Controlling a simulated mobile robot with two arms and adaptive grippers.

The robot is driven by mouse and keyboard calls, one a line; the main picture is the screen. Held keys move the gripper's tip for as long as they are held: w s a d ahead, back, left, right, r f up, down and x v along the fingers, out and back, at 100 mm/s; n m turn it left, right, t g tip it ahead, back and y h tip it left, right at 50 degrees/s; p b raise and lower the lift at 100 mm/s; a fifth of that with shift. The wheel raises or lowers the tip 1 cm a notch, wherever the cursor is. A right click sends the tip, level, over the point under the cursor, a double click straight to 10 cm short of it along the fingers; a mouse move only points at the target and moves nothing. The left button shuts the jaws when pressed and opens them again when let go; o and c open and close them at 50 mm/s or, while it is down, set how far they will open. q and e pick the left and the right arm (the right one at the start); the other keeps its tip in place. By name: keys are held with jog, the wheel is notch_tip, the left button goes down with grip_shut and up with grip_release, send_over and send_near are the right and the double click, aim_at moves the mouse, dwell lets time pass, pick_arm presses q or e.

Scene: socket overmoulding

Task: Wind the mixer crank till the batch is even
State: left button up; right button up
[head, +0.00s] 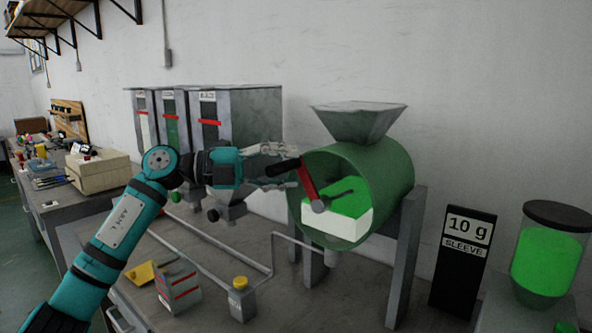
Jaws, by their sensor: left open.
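The mixer is a green drum (399,172) on grey legs with a grey hopper (358,122) on top. Its near end is open. Inside, the batch shows as a bright green part (350,203) above a white part (322,224), two separate colours. The crank has a red arm (308,181) running up and left from a grey hub (320,206) to a black grip (282,168). My left gripper (283,165) is open, its fingers above and below the black grip. I cannot tell whether they touch it. My right gripper is out of view.
Grey bins (247,118) stand behind my left gripper. Pipes (228,254), a yellow-capped container (241,299) and a red-striped box (178,287) occupy the bench front. A black "10 g SLEEVE" sign (463,262) and a green-filled jar (545,260) stand right.

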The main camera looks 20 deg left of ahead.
pick_arm(q)
jog(key=shift+a, duration=0.15)
jog(key=shift+c, duration=1.3)
grip_shut()
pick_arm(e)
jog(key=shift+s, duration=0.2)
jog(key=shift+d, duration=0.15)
pick_arm(q)
jog(key=shift+s+d+r+p, duration=0.1)
jog(key=shift+d+p, duration=0.1)
jog(key=shift+p, duration=0.2)
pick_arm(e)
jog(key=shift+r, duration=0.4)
